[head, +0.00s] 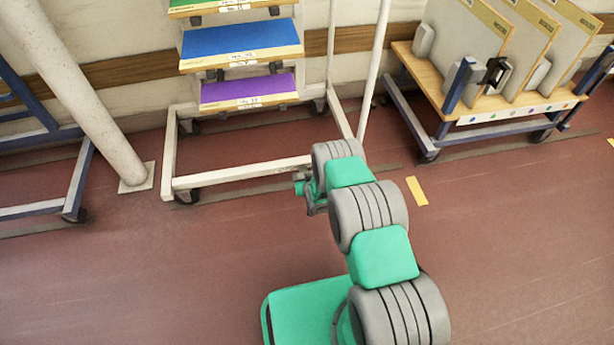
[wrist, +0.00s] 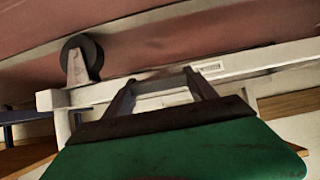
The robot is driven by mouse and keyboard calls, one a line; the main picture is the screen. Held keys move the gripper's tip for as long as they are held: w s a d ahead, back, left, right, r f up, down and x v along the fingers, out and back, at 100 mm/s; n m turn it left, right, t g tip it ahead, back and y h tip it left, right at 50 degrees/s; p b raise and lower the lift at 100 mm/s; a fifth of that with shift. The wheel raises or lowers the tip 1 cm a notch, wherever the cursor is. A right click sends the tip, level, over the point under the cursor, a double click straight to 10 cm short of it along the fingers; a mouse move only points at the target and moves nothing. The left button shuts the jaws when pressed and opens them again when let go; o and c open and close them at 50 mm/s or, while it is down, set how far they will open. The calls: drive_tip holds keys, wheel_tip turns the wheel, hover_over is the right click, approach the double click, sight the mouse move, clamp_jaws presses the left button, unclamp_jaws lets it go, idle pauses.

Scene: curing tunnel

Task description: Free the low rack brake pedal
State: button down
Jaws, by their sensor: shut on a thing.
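A white wheeled rack (head: 240,176) with coloured boards stands beyond my arm in the head view. Its white lower bar (wrist: 265,60) crosses the wrist view, with a small label on it. My gripper (head: 308,195) is low by the front right of this bar. In the wrist view my gripper (wrist: 160,78) has its two dark fingers at the bar, shut on a narrow pale piece (wrist: 161,86) between them, which seems to be the brake pedal. Its outline is hard to tell from the bar. My arm hides part of this spot in the head view.
A dark caster wheel (wrist: 83,57) is left of the fingers. A white post (head: 85,90) stands left of the rack. A wooden-topped cart (head: 410,60) with upright boards is at the right. The red floor (head: 520,240) is clear at the right.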

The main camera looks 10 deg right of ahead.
drive_tip(key=shift+a, duration=0.1)
drive_tip(key=shift+c, duration=1.4)
unclamp_jaws()
drive_tip(key=shift+a, duration=0.1)
drive_tip(key=p+v, duration=0.3)
drive_tip(key=v, duration=0.4)
drive_tip(key=shift+s+r, duration=0.2)
drive_tip(key=shift+s, duration=0.15)
